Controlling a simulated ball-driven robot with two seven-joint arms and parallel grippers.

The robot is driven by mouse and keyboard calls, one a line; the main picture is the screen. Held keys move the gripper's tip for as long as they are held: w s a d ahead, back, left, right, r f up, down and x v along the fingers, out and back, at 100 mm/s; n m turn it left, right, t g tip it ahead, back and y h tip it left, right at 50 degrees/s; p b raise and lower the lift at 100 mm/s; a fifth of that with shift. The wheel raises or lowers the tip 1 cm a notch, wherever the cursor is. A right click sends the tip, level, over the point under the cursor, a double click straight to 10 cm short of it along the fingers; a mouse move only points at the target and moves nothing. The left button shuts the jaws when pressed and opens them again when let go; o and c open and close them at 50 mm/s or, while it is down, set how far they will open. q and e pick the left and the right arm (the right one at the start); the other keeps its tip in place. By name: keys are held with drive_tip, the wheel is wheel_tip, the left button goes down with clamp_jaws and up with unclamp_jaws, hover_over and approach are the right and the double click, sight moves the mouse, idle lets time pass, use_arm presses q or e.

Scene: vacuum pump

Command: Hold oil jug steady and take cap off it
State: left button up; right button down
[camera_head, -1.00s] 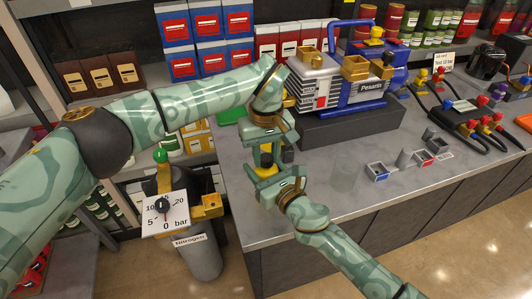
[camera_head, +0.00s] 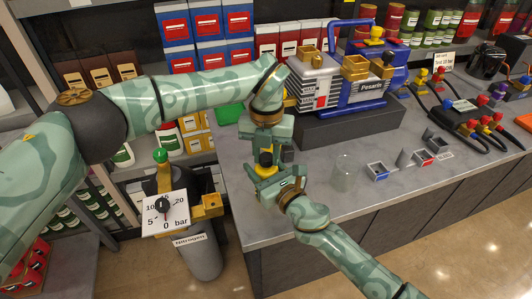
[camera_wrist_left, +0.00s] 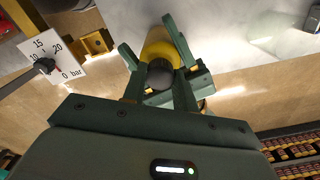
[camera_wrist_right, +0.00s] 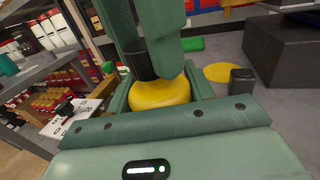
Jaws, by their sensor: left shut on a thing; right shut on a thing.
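The oil jug (camera_head: 266,171) is yellow with a dark cap (camera_head: 265,157), upright at the counter's left end. My right gripper (camera_head: 263,181) is shut on the jug's body from the near side. My left gripper (camera_head: 268,145) comes from above and is shut on the cap. In the right wrist view the jug's rounded yellow top (camera_wrist_right: 160,93) sits between the fingers. The black cap (camera_wrist_right: 138,62) meets it there, partly hidden by my left fingers; I cannot tell whether it is loose. The left wrist view shows the cap (camera_wrist_left: 158,75) in front of the yellow jug (camera_wrist_left: 159,45).
A small black cylinder (camera_wrist_right: 241,80) stands beside a flat yellow disc (camera_wrist_right: 218,72) on the counter. The vacuum pump (camera_head: 345,85) is behind. A pressure gauge (camera_head: 166,213) is left of the counter.

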use_arm(q)
drive_tip(key=n, duration=0.6)
drive_tip(key=shift+n, duration=0.3)
drive_tip(key=n, duration=0.6)
drive_tip(key=shift+w+n, duration=0.1)
drive_tip(key=shift+n, duration=0.2)
drive_tip(key=n, duration=1)
drive_tip(key=shift+r+n, duration=0.1)
drive_tip(key=shift+n, duration=0.2)
drive_tip(key=shift+r, duration=0.2)
drive_tip(key=shift+r, duration=0.9)
drive_tip(key=shift+r, duration=0.1)
